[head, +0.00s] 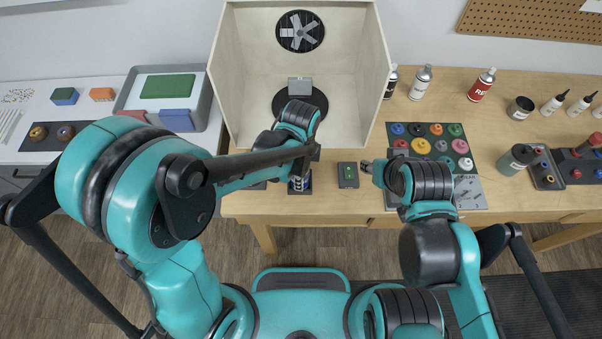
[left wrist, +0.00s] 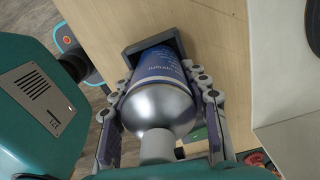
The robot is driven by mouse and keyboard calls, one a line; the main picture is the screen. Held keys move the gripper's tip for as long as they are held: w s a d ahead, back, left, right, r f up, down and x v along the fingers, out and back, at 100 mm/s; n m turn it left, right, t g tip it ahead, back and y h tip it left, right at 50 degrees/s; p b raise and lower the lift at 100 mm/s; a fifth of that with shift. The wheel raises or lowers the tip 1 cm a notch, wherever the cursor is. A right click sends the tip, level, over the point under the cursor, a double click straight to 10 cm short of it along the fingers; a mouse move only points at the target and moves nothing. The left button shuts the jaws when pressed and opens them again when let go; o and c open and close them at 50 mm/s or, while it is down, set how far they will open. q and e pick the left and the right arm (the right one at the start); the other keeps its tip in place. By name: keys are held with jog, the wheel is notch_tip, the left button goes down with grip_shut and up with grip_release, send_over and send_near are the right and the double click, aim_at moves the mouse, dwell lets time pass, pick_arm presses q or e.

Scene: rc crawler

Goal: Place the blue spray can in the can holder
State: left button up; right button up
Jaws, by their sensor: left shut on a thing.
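The blue spray can (left wrist: 165,70), with a silver shoulder and pale cap, is between the fingers of my left gripper (left wrist: 162,82) in the left wrist view. My left gripper is shut on it. The can's far end meets the dark square can holder (left wrist: 128,52), whose walls show around that end. How deep the can sits is hidden. In the head view, the holder (head: 307,187) is at the table's front edge, partly covered by my left arm and gripper (head: 299,180). My right gripper (head: 368,167) is over the table, apart from the can; its finger opening is too small to judge.
A pale open-fronted booth (head: 358,70) with a dark turntable (head: 318,98) stands behind the holder. A dark box with a green mark (head: 348,175) lies right of the holder. A paint-pot mat (head: 400,143), bottles and a red can (head: 481,85) stand farther right.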

pick_arm(q)
jog(key=shift+f, duration=0.15)
jog(key=o, duration=1.3)
notch_tip(320, 180, up, 12)
jog(key=p, duration=0.3)
jog(key=shift+r, duration=0.2)
jog(key=s+a+r+n+t, duration=0.1)
jog(key=a+n+t, duration=0.1)
jog(key=a+n, duration=0.4)
jog(key=s+a+r+n+t, duration=0.2)
jog(key=a+n, duration=0.4)
jog(key=n, duration=0.1)
jog(key=s+a+r+n+t, duration=0.2)
jog(key=a+n+t, duration=0.1)
jog(key=a+n, duration=0.3)
jog(key=shift+s+r+n, duration=0.1)
jog(key=shift+r+n, duration=0.1)
jog(key=shift+n, duration=0.2)
